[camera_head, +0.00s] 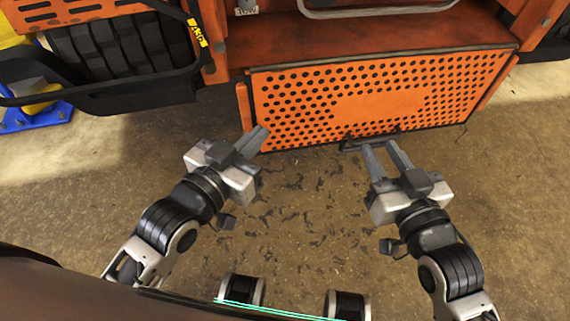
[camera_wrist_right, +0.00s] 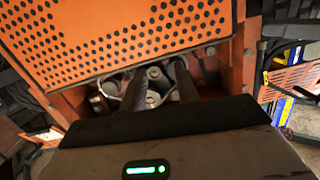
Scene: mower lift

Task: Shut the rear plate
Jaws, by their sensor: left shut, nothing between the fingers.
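The rear plate (camera_head: 380,100) is an orange perforated panel with a dark lower edge, at the back of the orange machine. In the right wrist view the plate (camera_wrist_right: 130,35) fills the upper left, and metal parts (camera_wrist_right: 152,85) show in a gap below its edge. My left gripper (camera_head: 262,136) is shut and empty, near the plate's lower left corner. My right gripper (camera_head: 377,147) has its two fingers apart, close to the lower edge by a dark bar (camera_head: 352,143). I cannot tell whether it touches the plate. Nothing shows held between its fingers.
A black guard frame (camera_head: 110,95) and a dark ribbed wheel (camera_head: 125,45) are at the upper left. A blue and yellow object (camera_head: 38,112) stands at the far left. The brown floor (camera_head: 310,210) between my arms is clear except for dark scraps.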

